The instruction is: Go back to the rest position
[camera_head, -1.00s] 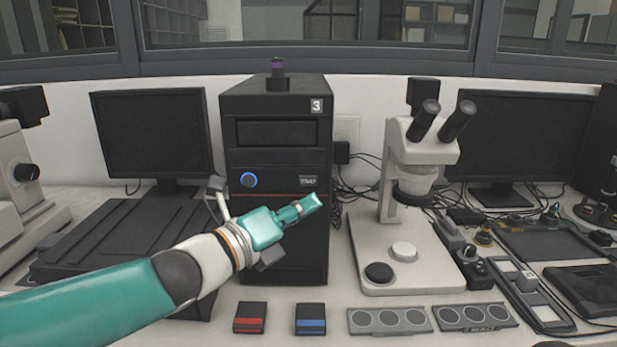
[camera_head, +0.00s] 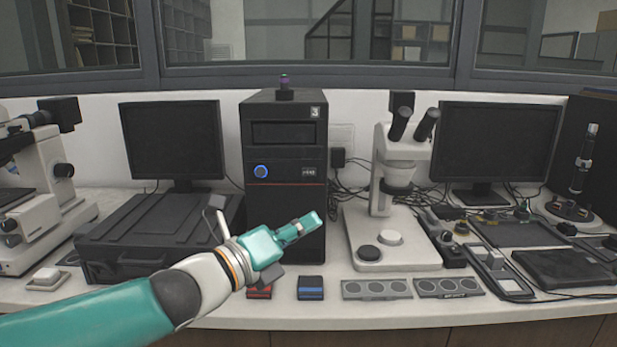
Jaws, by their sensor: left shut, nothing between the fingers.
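My left gripper (camera_head: 306,225) is shut and empty. It is teal, on a teal and white arm that comes in from the lower left. It hangs in front of the lower part of the black mounting press (camera_head: 285,180), a tall box with a blue-ringed knob and a label "3". I cannot tell whether the fingertips are clear of the press front, but nothing is held. My right gripper does not show.
A white microscope (camera_head: 396,160) stands right of the press. A black case (camera_head: 150,235) lies to the left. A red-striped block (camera_head: 259,292), partly behind my gripper, a blue-striped block (camera_head: 310,288) and grey holder plates (camera_head: 376,289) lie along the bench's front edge.

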